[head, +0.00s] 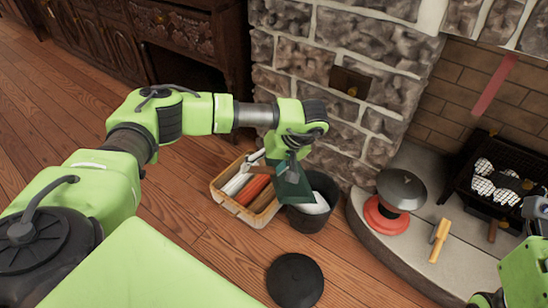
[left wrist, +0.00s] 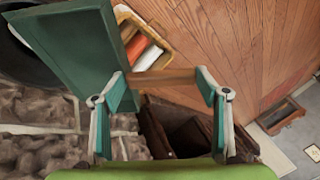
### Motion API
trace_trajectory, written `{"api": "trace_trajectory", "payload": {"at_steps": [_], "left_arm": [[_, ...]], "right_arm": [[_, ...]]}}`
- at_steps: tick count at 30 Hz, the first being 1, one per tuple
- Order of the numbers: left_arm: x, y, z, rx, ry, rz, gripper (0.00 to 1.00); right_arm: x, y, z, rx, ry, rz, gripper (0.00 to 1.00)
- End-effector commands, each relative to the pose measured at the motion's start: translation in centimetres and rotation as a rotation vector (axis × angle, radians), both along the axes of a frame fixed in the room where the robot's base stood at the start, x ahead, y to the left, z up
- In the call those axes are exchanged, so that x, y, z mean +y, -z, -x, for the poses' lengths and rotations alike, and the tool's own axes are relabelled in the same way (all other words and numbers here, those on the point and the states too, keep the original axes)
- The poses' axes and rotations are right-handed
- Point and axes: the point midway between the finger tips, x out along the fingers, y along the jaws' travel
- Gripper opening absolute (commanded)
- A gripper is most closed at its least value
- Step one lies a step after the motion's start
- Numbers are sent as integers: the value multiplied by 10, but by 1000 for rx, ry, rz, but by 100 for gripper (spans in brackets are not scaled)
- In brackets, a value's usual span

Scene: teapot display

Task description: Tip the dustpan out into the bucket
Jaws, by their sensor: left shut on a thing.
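My left gripper (head: 291,152) is shut on the wooden handle (left wrist: 163,77) of a green dustpan (head: 292,184). The left wrist view shows the two teal fingers of the left gripper (left wrist: 163,88) on either side of the handle. The pan (left wrist: 72,42) is tilted over the left side of the dark bucket (head: 310,218). A white thing (head: 318,204) shows inside the bucket. The bucket also shows in the left wrist view (left wrist: 22,66), partly behind the pan. I cannot see whether the pan holds anything. My right arm is cut off at the lower right, its jaws unclear.
A wooden crate (head: 221,199) with white and orange rolls stands left of the bucket. A round black lid (head: 295,281) lies on the floor in front. The stone fireplace (head: 345,70) rises behind; its hearth (head: 405,245) holds a grey-and-red object (head: 400,190) and a yellow-handled tool (head: 438,240).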

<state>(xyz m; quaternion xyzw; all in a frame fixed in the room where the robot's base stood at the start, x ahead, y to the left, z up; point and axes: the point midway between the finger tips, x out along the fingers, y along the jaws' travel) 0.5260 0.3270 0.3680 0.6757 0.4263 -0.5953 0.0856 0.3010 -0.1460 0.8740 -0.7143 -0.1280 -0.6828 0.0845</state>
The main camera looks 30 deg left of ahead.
Motion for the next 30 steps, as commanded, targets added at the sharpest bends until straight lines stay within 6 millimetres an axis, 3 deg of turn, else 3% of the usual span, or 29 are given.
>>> {"api": "trace_trajectory", "payload": {"at_steps": [13, 30], "left_arm": [[26, 37, 27, -243, -2, 224, 25], [28, 38, 31, -297, 3, 274, 25]], "right_arm": [[0, 1, 2, -16, 1, 0, 31], [1, -6, 3, -36, 1, 4, 31]]}}
